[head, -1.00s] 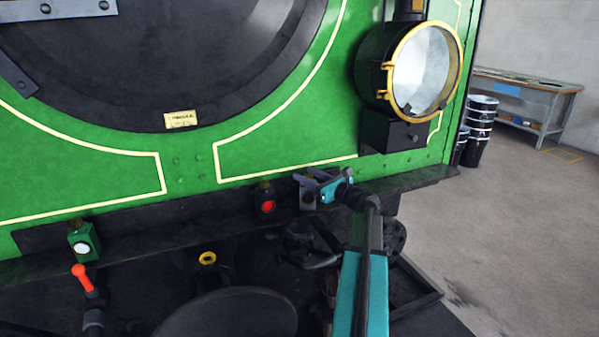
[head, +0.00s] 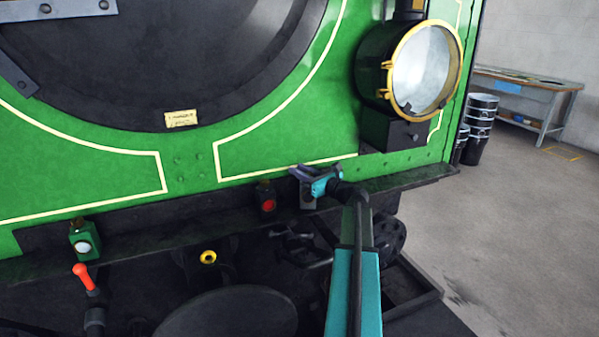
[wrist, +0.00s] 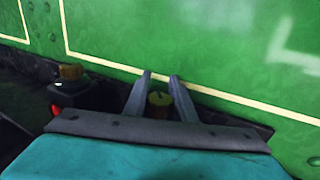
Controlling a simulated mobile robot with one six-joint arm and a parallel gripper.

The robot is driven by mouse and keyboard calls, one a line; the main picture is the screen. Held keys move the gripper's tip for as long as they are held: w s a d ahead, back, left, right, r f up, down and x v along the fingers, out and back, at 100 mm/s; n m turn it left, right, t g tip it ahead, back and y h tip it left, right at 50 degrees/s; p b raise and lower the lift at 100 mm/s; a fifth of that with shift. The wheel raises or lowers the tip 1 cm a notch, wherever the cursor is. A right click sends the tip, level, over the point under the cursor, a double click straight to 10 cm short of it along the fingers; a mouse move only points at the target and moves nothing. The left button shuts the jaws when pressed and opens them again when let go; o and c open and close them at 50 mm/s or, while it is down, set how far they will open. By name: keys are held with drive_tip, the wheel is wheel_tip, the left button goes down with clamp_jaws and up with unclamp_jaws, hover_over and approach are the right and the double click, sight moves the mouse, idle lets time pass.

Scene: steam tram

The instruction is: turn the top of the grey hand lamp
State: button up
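The grey hand lamp (head: 307,198) stands on the dark ledge at the front of the green engine, partly hidden by my gripper in the head view. In the wrist view its round brass-coloured top (wrist: 160,101) shows between my two fingers, with the body below hidden. My gripper (head: 304,171) is over the lamp in the head view. In the wrist view my gripper (wrist: 160,75) has its fingertips apart, one on each side of the top. I cannot tell whether the fingers touch it.
A black lamp with a red lens (head: 266,198) stands just left of the grey lamp. A green lamp (head: 83,240) and a red-handled lever (head: 84,277) are farther left. A large brass-rimmed headlamp (head: 420,75) is above right. The green engine front (head: 290,130) rises close behind.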

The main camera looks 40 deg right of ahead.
drive_tip(key=shift+a, duration=0.15)
drive_tip(key=shift+c, duration=0.2)
drive_tip(key=shift+d, duration=0.2)
drive_tip(key=shift+d+m+h, duration=0.1)
drive_tip(key=shift+m+h, duration=0.6)
drive_tip(key=shift+h, duration=0.4)
drive_tip(key=shift+s+d+m+g+h, duration=0.1)
drive_tip(key=shift+d+m+g+h, duration=0.25)
drive_tip(key=shift+m+h, duration=0.55)
drive_tip(key=shift+s+d+m+g+h, duration=0.15)
drive_tip(key=shift+m+g+h, duration=0.4)
drive_tip(key=shift+h, duration=0.7)
drive_tip(key=shift+d+m+g+h, duration=0.25)
drive_tip(key=shift+m+g+h, duration=0.15)
drive_tip(key=shift+m+h, duration=0.5)
drive_tip(key=shift+d+h, duration=0.1)
drive_tip(key=shift+h, duration=0.25)
